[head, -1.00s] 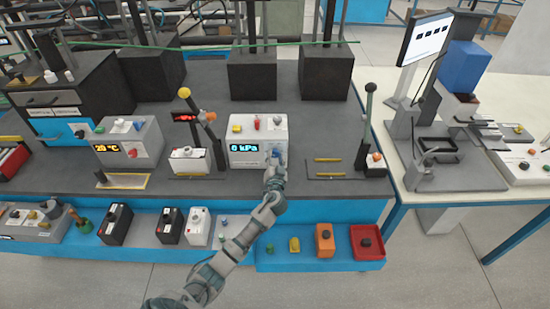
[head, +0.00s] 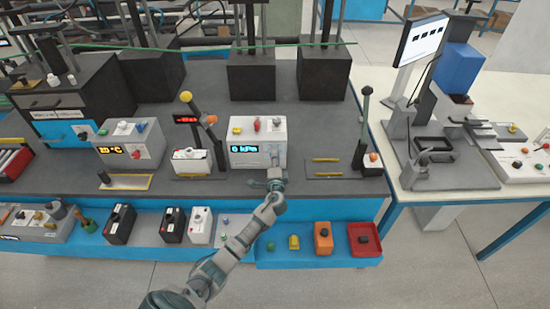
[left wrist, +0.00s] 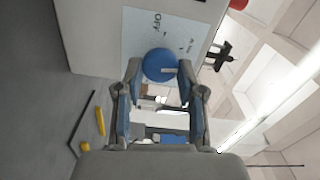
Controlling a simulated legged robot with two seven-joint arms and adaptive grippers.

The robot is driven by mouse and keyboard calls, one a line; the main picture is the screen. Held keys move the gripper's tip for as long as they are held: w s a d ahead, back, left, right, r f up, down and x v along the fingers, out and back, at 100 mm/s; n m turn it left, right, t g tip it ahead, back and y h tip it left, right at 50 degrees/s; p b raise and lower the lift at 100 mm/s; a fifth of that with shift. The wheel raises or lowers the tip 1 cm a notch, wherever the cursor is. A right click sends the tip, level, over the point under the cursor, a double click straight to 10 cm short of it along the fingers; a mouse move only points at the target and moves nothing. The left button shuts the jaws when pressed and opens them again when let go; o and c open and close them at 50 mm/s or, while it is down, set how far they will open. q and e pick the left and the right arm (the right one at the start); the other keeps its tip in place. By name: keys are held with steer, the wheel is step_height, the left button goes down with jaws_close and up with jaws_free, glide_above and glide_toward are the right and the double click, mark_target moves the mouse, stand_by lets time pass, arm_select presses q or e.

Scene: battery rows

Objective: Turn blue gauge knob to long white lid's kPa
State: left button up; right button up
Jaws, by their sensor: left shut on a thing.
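The white gauge box (head: 240,162) stands at the middle of the bench's front, with a lit display (head: 258,149) reading kPa; its digit is blurred, perhaps 0 or 6. In the left wrist view its blue knob (left wrist: 160,65) sits on a pale face marked OFF, with a pale mark on the knob's front. My left gripper (head: 275,173) is at the lower right of the box and hides the knob in the head view. I cannot tell which lid is the long white one.
A box reading °C (head: 127,150) and a small white box (head: 190,162) stand to the left. A lever (head: 364,125) stands to the right. Several batteries, one of them white (head: 199,227), and small parts lie on the blue front shelf (head: 262,259).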

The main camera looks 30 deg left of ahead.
arm_select(q)
steer(key=shift+m+p, duration=1.6)
steer(key=shift+m, duration=2.2)
arm_select(e)
steer(key=shift+s+d+r, duration=0.15)
steer(key=shift+s+r, duration=0.45)
steer(key=shift+s, duration=0.05)
steer(key=shift+s+d+r, duration=0.15)
steer(key=shift+s+r, duration=0.45)
steer(key=shift+s, duration=0.05)
arm_select(q)
steer(key=o, duration=1.1)
steer(key=shift+w, duration=0.1)
steer(key=shift+o, duration=0.2)
steer(key=shift+w+a+f, duration=0.1)
steer(key=shift+w+f, duration=0.05)
steer(key=shift+f, duration=0.1)
arm_select(e)
steer(key=shift+w, duration=0.15)
